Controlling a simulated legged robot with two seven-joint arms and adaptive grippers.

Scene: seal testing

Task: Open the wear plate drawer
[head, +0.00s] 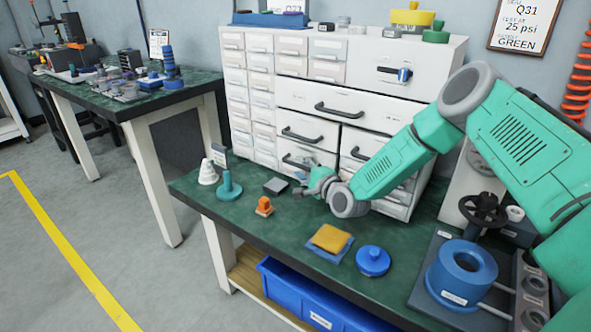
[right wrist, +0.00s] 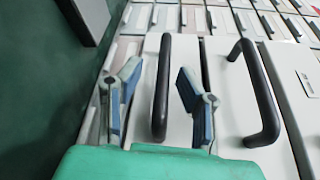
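The white drawer cabinet (head: 258,110) stands on the green bench. Its larger drawers have black bar handles, and their labels are too small to read, so I cannot tell which is the wear plate drawer. My right gripper (head: 306,188) is low in front of the left-hand large drawers. In the right wrist view my right gripper (right wrist: 157,75) is open, its fingers on either side of a black handle (right wrist: 160,95). I cannot tell whether they touch it. This looks like the lower left drawer's handle (head: 298,162). A second handle (right wrist: 255,90) is to the right. My left gripper is out of view.
A blue ring fixture (head: 461,275) stands at right. A blue bin (head: 320,300) sits below.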

